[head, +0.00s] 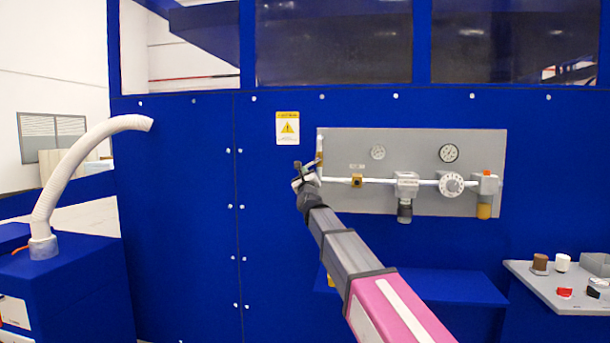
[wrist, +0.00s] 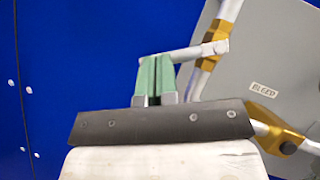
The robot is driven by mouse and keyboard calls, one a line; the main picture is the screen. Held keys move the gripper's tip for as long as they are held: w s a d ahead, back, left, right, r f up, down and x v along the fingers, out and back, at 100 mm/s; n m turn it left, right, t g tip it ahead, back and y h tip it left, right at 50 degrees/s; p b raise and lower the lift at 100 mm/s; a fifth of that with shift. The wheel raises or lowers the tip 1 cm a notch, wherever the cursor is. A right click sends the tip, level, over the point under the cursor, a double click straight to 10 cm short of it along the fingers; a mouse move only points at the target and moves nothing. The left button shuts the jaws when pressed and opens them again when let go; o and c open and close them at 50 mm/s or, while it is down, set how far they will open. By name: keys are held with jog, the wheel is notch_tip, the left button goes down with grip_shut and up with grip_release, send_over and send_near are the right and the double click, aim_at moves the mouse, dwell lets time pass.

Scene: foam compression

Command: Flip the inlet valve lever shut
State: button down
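The inlet valve is a brass body (wrist: 208,63) on a silver pipe at the grey panel's left end. Its silver lever (wrist: 190,53) points left from the hub, across the pipe, in the wrist view. My gripper (wrist: 155,80) has its two green fingers side by side with only a thin dark line between them. The fingertips are at the lever's outer part, touching or very close; I cannot tell which. The lever crosses the tips rather than lying clearly between them. In the head view my gripper (head: 305,180) hides most of the inlet valve.
The grey panel (head: 425,205) carries gauges, a regulator (head: 405,186) and a round dial (head: 451,185). A second brass valve (head: 357,181) sits right of my gripper, near a BLEED label (wrist: 262,88). A blue shelf (head: 440,286) juts out below.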

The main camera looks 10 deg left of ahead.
jog(key=shift+a+r+m+t+h, duration=0.3)
jog(key=shift+r+m+h, duration=0.2)
jog(key=shift+m+h, duration=0.65)
jog(key=shift+a+r+m+t+h, duration=0.3)
jog(key=shift+r+m+h, duration=0.35)
jog(key=shift+m, duration=0.8)
jog(key=shift+a+r+m+t+h, duration=0.2)
jog(key=shift+r+m+t+h, duration=0.15)
jog(key=shift+m+h, duration=0.85)
jog(key=shift+y, duration=0.4)
